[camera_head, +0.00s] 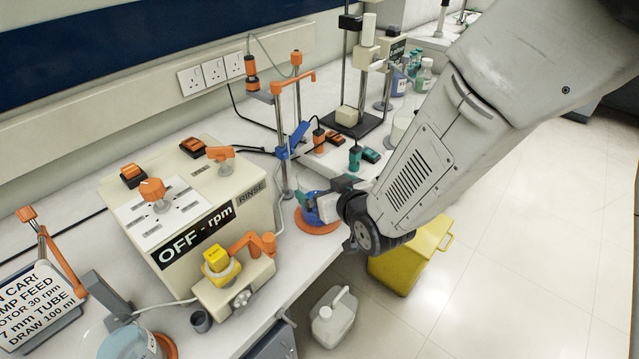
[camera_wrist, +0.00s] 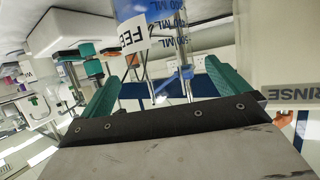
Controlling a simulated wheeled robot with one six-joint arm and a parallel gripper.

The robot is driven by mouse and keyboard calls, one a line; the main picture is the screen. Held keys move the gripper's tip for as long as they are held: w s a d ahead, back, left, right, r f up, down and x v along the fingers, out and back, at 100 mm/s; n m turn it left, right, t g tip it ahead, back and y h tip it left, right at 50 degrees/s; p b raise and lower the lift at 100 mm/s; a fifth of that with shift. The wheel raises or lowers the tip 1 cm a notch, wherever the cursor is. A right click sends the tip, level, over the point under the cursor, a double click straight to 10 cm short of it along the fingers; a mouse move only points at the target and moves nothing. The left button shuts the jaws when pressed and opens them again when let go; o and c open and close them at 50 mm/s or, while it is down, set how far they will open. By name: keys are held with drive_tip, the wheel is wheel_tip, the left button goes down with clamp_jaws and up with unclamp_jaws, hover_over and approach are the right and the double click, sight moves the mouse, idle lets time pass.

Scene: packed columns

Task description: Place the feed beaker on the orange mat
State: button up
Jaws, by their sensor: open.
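The feed beaker (camera_head: 325,211) holds blue liquid and appears to stand on the round orange mat (camera_head: 318,229) near the bench's front edge in the head view. In the wrist view the beaker (camera_wrist: 165,25) shows at the top, with blue ML marks and a white label reading "FEE", the rest cut off. My gripper (camera_wrist: 155,58) has its two teal fingers spread apart, with the beaker ahead between them. In the head view my gripper is at the beaker's right side, largely hidden by my wrist. Contact with the beaker cannot be told.
A cream pump box (camera_head: 195,205) marked "OFF - rpm" and "RINSE" stands left of the beaker. A clamp stand (camera_head: 284,150) rises just behind it. Another clear beaker (camera_head: 128,344) stands at the lower left by an orange disc (camera_head: 168,346). A yellow bin (camera_head: 405,262) stands below the bench.

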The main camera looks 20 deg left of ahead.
drive_tip(key=v, duration=0.7)
drive_tip(key=shift+s+d, duration=0.15)
drive_tip(key=shift+d+r, duration=0.1)
drive_tip(key=shift+r, duration=0.1)
drive_tip(key=w+d+r+m+g+h, duration=0.1)
drive_tip(key=d+r+m+h, duration=0.2)
drive_tip(key=d, duration=0.8)
drive_tip(key=d+r+m+g+h, duration=0.15)
drive_tip(key=d+r+h, duration=0.3)
drive_tip(key=d, duration=0.55)
drive_tip(key=s+d+r+m+g+h, duration=0.1)
drive_tip(key=s+d+r+m+g, duration=0.1)
drive_tip(key=s+d, duration=0.6)
drive_tip(key=s+d+r+m+g+h, duration=0.1)
drive_tip(key=s+d+r+g, duration=0.3)
drive_tip(key=s, duration=0.7)
drive_tip(key=d+r+m, duration=0.1)
drive_tip(key=d+r, duration=0.1)
drive_tip(key=d, duration=0.2)
drive_tip(key=shift+s, duration=0.3)
drive_tip(key=shift+m, duration=0.25)
